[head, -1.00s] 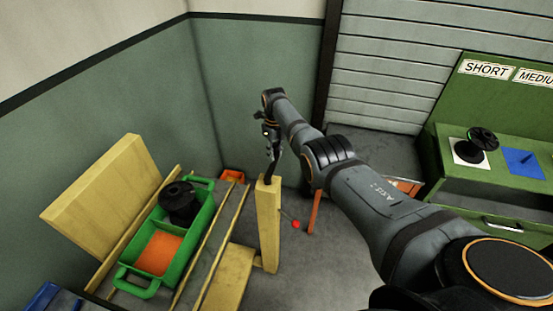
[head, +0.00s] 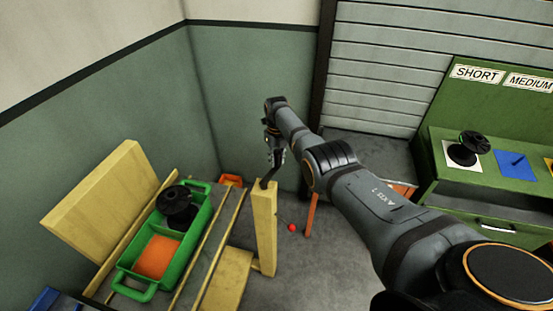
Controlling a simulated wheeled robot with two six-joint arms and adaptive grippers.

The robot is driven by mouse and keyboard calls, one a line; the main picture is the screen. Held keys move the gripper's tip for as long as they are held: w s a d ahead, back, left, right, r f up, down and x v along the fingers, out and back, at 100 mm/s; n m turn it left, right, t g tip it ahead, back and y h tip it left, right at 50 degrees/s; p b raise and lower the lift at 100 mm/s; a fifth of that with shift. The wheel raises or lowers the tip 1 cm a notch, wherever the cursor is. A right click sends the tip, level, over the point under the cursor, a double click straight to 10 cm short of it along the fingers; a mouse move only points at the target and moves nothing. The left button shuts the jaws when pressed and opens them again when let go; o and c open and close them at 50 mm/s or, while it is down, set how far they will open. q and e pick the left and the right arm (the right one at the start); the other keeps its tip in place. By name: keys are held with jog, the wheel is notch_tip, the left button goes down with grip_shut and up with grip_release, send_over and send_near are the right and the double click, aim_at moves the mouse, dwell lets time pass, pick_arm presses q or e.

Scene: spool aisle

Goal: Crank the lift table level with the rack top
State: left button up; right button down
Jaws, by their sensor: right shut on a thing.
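My right gripper (head: 276,156) is shut on the dark crank (head: 267,182) at the top of a yellow post (head: 265,230). The crank leans up and right from the post top; its held end is largely hidden by the fingers. A yellow-framed table with rails (head: 207,249), apparently the lift table, stands left of the post. A green crate (head: 137,289) is on it, with a black spool (head: 177,207) in its far part and an orange floor in its near part. I cannot tell which surface is the rack top, or its height. My left gripper is out of view.
A tilted yellow board (head: 102,203) stands left of the crate. A red ball (head: 292,228) shows right of the post. An orange object (head: 231,180) lies near the wall. At right, a green cabinet (head: 480,203) carries a black spool (head: 469,149) and a blue square (head: 517,164).

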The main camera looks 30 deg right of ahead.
jog(key=c, duration=1.1)
grip_release()
jog(key=shift+d, duration=0.1)
notch_tip(320, 180, up, 12)
